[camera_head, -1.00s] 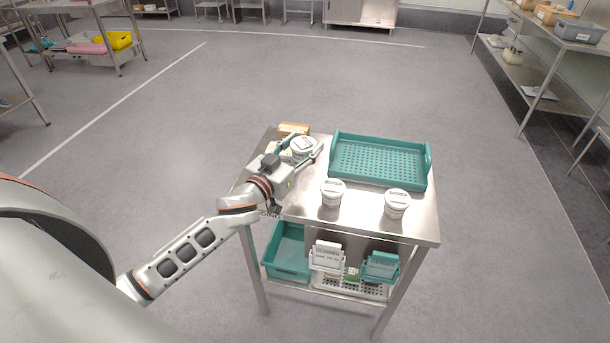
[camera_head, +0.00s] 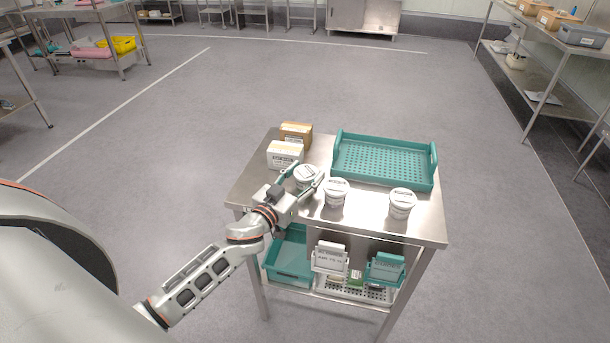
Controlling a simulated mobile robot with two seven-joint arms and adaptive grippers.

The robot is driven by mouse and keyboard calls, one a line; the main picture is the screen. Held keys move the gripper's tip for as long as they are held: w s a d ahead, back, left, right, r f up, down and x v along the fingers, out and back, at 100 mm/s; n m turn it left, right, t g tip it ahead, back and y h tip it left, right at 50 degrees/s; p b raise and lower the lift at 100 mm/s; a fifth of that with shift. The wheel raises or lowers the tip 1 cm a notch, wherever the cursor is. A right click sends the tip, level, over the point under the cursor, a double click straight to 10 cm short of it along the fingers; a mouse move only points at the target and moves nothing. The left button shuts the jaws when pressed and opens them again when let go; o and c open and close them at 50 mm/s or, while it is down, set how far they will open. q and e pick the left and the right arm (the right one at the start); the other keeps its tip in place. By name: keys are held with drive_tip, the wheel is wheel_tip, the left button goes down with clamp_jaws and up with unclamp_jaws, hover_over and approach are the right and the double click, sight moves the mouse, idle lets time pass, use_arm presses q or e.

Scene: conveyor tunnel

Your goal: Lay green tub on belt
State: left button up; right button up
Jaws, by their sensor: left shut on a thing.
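My left gripper (camera_head: 312,184) is shut around a white lidded tub (camera_head: 306,174) at the left front part of the steel table top. Whether the tub touches the table or hangs just above it I cannot tell. Two similar white lidded tubs, a middle one (camera_head: 336,192) and a right one (camera_head: 402,204), stand upright to its right. No green shows clearly on any of these tubs. A teal bin (camera_head: 290,262) sits on the lower shelf. No belt is in view. My right gripper is not in view.
A teal perforated tray (camera_head: 385,160) lies empty at the back right of the steel table (camera_head: 415,230). A white box (camera_head: 285,154) and a brown box (camera_head: 296,134) stand at the back left. Label holders (camera_head: 330,256) and a white basket (camera_head: 345,291) are below. Open floor surrounds the table.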

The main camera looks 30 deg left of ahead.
use_arm(q)
drive_tip(key=shift+f, duration=0.2)
drive_tip(key=o, duration=1)
drive_tip(key=shift+o, duration=0.2)
drive_tip(key=shift+r, duration=0.2)
